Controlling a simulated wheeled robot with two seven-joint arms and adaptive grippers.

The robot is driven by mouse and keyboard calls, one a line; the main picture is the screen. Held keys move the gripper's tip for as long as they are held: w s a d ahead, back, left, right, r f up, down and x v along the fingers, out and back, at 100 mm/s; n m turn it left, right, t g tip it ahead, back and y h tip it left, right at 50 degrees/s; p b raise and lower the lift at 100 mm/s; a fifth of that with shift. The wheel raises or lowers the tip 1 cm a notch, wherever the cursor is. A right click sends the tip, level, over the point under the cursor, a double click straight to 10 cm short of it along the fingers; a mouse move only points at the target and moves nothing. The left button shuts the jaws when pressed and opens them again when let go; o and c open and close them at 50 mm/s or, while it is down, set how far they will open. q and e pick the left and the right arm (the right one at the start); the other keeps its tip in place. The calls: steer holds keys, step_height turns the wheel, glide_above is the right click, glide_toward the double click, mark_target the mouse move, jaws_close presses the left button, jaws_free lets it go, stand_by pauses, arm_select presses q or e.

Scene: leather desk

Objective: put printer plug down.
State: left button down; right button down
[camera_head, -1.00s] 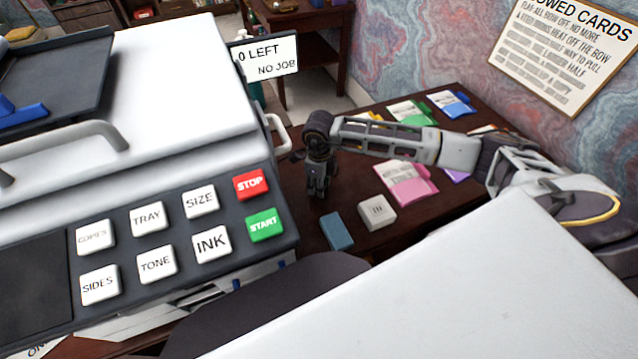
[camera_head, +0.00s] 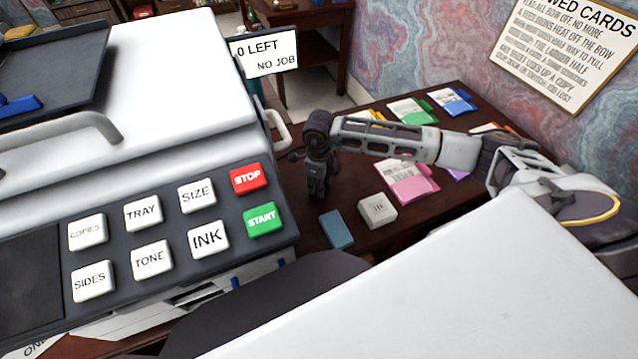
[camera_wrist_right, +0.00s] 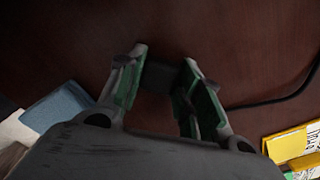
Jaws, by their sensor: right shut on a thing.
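My right gripper (camera_head: 317,190) points down, low over the dark desk between the copier and the small blocks. In the right wrist view its green-padded fingers (camera_wrist_right: 162,82) are shut on a dark plug (camera_wrist_right: 160,74), which sits between the fingertips. A black cable (camera_wrist_right: 275,99) runs along the desk to the right of the fingers. Its join with the plug is hidden behind a finger. I cannot tell whether the plug touches the desk. The plug cannot be made out in the head view. My left gripper is not in view.
A white block with dark slots (camera_head: 377,211) and a blue block (camera_head: 336,230) lie right of the gripper. The copier (camera_head: 150,215) stands left. Pink (camera_head: 412,183), green (camera_head: 414,112) and blue (camera_head: 452,103) folders lie on the desk (camera_head: 350,185). Bare desk surrounds the gripper.

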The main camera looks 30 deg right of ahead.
steer(key=c, duration=1.4)
jaws_free()
steer(key=o, duration=0.4)
steer(key=shift+r+p, duration=0.25)
steer(key=shift+p, duration=0.05)
steer(key=shift+r+p, duration=0.35)
steer(key=shift+r, duration=0.05)
step_height(320, 180, up, 5)
steer(key=shift+f, duration=0.2)
arm_select(q)
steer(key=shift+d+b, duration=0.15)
steer(key=shift+b, duration=0.4)
arm_select(e)
steer(key=shift+r, duration=3.65)
